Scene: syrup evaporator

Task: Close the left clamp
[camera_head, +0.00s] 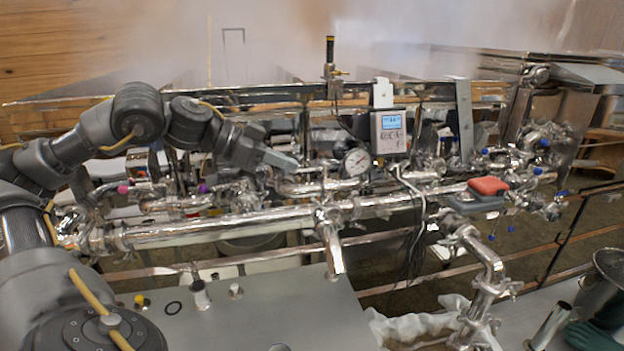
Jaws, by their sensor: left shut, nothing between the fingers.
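My left gripper (290,164) reaches in from the left over the pipework, with its grey fingers shut and empty, pointing right. Shiny pipe fittings (240,195) crowd the space below the gripper. I cannot tell which of these small fittings is the left clamp, or whether it is open. Contact between the fingers and any fitting cannot be made out. My right gripper is not in view.
A red pad (488,186) lies on the pipework at right. A steel table (270,310) in front has a large bare area. Steam covers the evaporator's back. Valves with blue knobs crowd the right.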

